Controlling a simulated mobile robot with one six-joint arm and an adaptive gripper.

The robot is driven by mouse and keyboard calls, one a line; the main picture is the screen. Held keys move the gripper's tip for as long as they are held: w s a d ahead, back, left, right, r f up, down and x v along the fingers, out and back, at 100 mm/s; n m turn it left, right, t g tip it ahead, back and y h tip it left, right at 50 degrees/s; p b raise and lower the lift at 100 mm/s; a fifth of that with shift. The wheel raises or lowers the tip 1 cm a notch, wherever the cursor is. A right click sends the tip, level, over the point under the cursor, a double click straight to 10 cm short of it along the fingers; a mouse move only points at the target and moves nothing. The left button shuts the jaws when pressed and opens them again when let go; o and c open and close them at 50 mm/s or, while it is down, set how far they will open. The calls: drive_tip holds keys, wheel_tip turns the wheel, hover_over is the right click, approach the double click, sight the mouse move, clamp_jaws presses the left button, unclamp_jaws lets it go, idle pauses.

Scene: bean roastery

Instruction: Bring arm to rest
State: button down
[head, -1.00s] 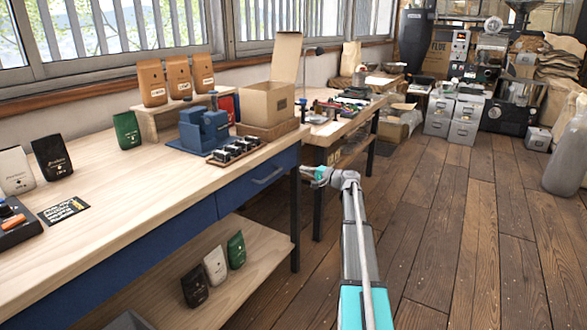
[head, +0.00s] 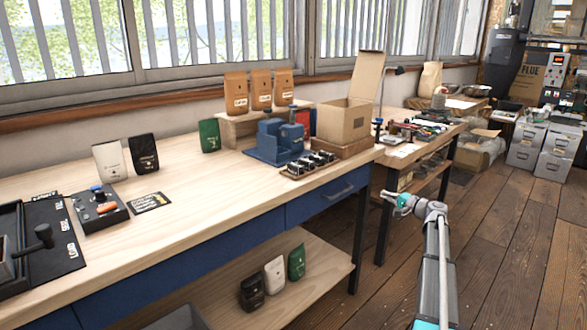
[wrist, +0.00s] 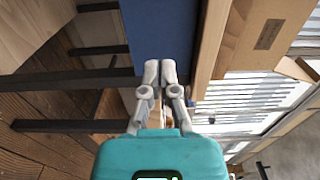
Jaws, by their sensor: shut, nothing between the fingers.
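My arm reaches out low at the right of the head view, over the floor beside the workbench (head: 200,216). My gripper (head: 388,196) is at the bench's right end, close to the bench leg and just below the level of the top. In the wrist view my gripper (wrist: 160,66) has its two grey fingers together with nothing between them. The blue drawer front (wrist: 162,35) shows beyond the fingertips; I cannot tell whether they touch anything. The rest of the bench is partly cut off there.
An open cardboard box (head: 345,122), a blue device (head: 275,140) and several coffee bags stand on the bench. A second table (head: 425,150) with tools adjoins it. Grey cabinets (head: 540,148) stand at the back right. The wooden floor (head: 510,250) on the right is clear.

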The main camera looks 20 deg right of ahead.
drive_tip(key=shift+a, duration=0.1)
drive_tip(key=s+a+f+n+g, duration=0.2)
drive_tip(key=s+a+f+g, duration=0.15)
drive_tip(key=a, duration=0.65)
drive_tip(key=s+a+f+n+g, duration=0.3)
drive_tip(key=a+f, duration=0.1)
drive_tip(key=a, duration=0.6)
drive_tip(key=s+a+f+n+g, duration=0.2)
drive_tip(key=s+a+f+g, duration=0.15)
drive_tip(key=a, duration=0.55)
drive_tip(key=s+a+f+n+g+h, duration=0.2)
drive_tip(key=s+a+f+h, duration=0.15)
drive_tip(key=s, duration=0.35)
drive_tip(key=s+a+f+n+g+h, duration=0.1)
drive_tip(key=s+a+f+g+h, duration=0.1)
drive_tip(key=s+a, duration=0.4)
drive_tip(key=s+a+f+n+g+h, duration=0.2)
drive_tip(key=s+a+h, duration=0.1)
drive_tip(key=s, duration=0.5)
wheel_tip(320, 180, up, 34)
drive_tip(key=p, duration=3.4)
drive_tip(key=shift+w+r, duration=0.15)
drive_tip(key=shift+w, duration=0.05)
drive_tip(key=shift+a, duration=0.1)
